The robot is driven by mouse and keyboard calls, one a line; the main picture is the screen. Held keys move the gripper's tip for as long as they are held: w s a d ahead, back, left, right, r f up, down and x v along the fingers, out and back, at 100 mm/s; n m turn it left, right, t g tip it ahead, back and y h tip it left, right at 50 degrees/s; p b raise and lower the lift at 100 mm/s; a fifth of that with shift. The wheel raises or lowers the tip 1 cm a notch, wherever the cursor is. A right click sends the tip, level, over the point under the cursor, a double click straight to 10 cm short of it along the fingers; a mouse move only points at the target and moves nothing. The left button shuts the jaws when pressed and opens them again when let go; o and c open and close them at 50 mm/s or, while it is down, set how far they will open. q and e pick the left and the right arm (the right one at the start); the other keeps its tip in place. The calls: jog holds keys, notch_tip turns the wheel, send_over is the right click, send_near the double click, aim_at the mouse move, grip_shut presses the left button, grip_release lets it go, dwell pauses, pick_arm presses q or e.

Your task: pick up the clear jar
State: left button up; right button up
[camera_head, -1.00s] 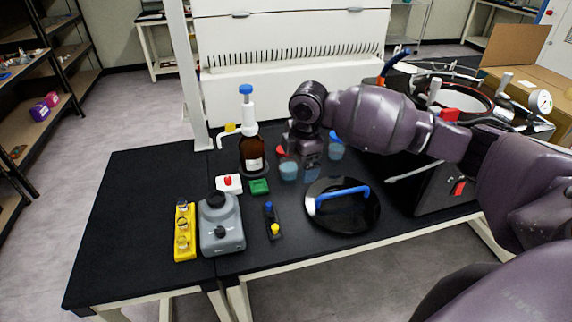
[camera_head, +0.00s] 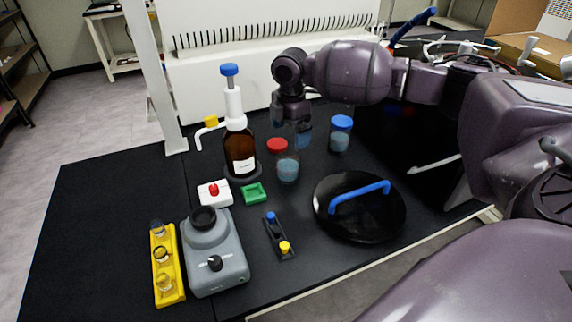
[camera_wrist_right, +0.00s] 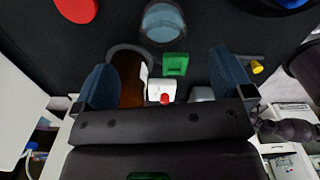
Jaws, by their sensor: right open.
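The clear jar (camera_head: 288,168) stands upright on the black bench with pale blue contents. It also shows at the top of the right wrist view (camera_wrist_right: 163,22). A red lid (camera_head: 277,145) shows just behind it; I cannot tell what is under it. My right gripper (camera_head: 298,133) points down, just behind the jar in the head view, apart from it. In the wrist view its two blue fingers (camera_wrist_right: 162,70) are spread wide with nothing between them in grip. My left gripper is not in view.
A blue-lidded jar (camera_head: 340,138) stands to the right. A brown pump bottle (camera_head: 240,152) is left. A black round lid with a blue handle (camera_head: 345,220), a green tray (camera_head: 253,193), a red-button box (camera_head: 215,193) and a grey device (camera_head: 215,255) are in front.

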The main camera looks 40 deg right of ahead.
aim_at(288, 149)
notch_tip(288, 149, down, 3)
jog(key=shift+r, duration=0.15)
jog(key=shift+s+a+f+b, duration=0.1)
jog(key=shift+a+f+b, duration=0.1)
jog(key=shift+f, duration=0.7)
jog(key=shift+w+a+f+b, duration=0.1)
jog(key=shift+f+b, duration=0.15)
jog(key=shift+f, duration=0.65)
jog(key=shift+s+a+f+b, duration=0.1)
jog(key=shift+f+b, duration=0.1)
jog(key=shift+f, duration=0.7)
jog(key=shift+r, duration=0.1)
jog(key=c, duration=1.1)
jog(key=shift+c, duration=0.2)
